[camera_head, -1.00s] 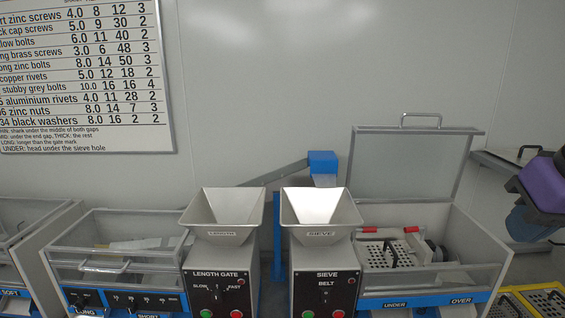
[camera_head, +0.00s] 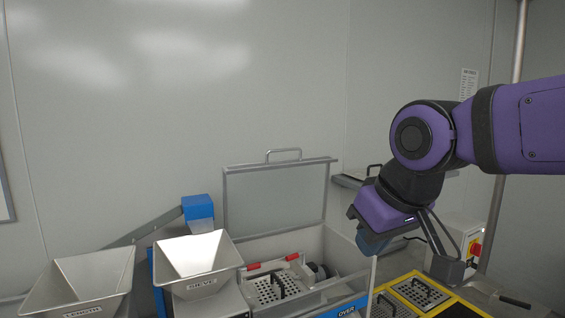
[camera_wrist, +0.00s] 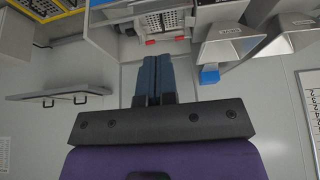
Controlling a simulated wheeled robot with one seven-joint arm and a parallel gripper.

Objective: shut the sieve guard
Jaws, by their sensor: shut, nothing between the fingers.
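The sieve guard (camera_head: 277,197) is a clear panel in a grey frame with a handle (camera_head: 284,151) on its top edge. It stands raised, upright at the back of the sieve box (camera_head: 357,268). Inside the open box are a perforated plate (camera_head: 266,291) with a black handle and red-ended parts. My gripper (camera_head: 370,243) is right of the guard, over the right end of the box in the picture, apart from the guard. In the wrist view its blue fingers (camera_wrist: 152,80) are together and empty.
The sieve hopper (camera_head: 198,262) and another hopper (camera_head: 88,285) stand left of the box. Yellow-edged perforated trays (camera_head: 420,292) lie to the right. A wall shelf (camera_head: 350,181) with handles is behind my gripper. The wall above the guard is clear.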

